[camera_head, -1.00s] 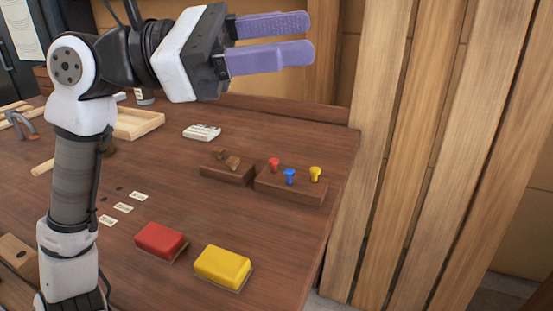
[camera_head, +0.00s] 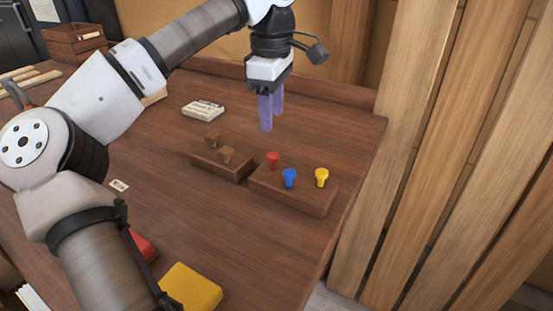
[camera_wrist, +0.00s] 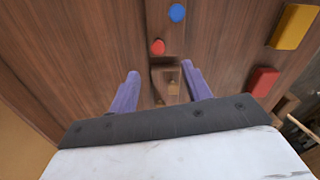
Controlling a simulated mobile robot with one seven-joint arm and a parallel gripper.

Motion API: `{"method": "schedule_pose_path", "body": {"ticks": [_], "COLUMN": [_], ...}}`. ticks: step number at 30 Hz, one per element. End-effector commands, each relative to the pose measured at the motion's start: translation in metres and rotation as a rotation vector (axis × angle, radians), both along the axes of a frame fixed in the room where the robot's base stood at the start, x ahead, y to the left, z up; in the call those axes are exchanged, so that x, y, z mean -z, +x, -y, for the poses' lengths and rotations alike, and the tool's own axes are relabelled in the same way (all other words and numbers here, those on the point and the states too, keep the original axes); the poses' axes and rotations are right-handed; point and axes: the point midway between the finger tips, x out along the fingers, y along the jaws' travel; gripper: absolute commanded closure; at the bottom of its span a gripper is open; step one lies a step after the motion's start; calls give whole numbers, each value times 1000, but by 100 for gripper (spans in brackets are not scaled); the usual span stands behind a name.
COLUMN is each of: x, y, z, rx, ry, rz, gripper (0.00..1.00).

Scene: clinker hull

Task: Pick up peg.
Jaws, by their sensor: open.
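Red (camera_head: 273,159), blue (camera_head: 289,178) and yellow (camera_head: 322,177) pegs stand upright in the right wooden block (camera_head: 291,197). Two brown wooden pegs (camera_head: 212,140) (camera_head: 226,155) stand in the left block (camera_head: 214,166). My gripper (camera_head: 271,120) points down above the bench, behind the blocks in the head view. Its purple fingers are apart and empty. In the wrist view, the left block and its brown pegs (camera_wrist: 173,87) show between the fingers (camera_wrist: 160,70). The red peg (camera_wrist: 158,46) and blue peg (camera_wrist: 177,12) lie beyond the fingertips; the yellow peg is not recognisable there.
A white labelled box (camera_head: 203,110) lies on the bench left of my gripper. Yellow (camera_head: 192,288) and red (camera_head: 143,245) blocks are at the front, the red mostly behind my arm. Tall planks (camera_head: 410,170) stand right of the bench. The bench between is clear.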

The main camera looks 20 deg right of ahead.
Motion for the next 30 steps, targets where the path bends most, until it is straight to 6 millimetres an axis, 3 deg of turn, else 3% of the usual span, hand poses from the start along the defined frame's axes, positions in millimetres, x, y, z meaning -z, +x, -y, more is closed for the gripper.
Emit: {"method": "schedule_pose_path", "body": {"ticks": [3, 9, 17, 25, 30], "x": [26, 56, 71, 109, 116], "y": [0, 0, 0, 2, 3], "z": [0, 1, 2, 3, 3], "rx": [1, 1, 1, 1, 0], "ry": [-1, -4, -4, -5, -6], "rz": [-3, -1, -1, -2, 0], "gripper": [51, 51, 51, 51, 51]}}
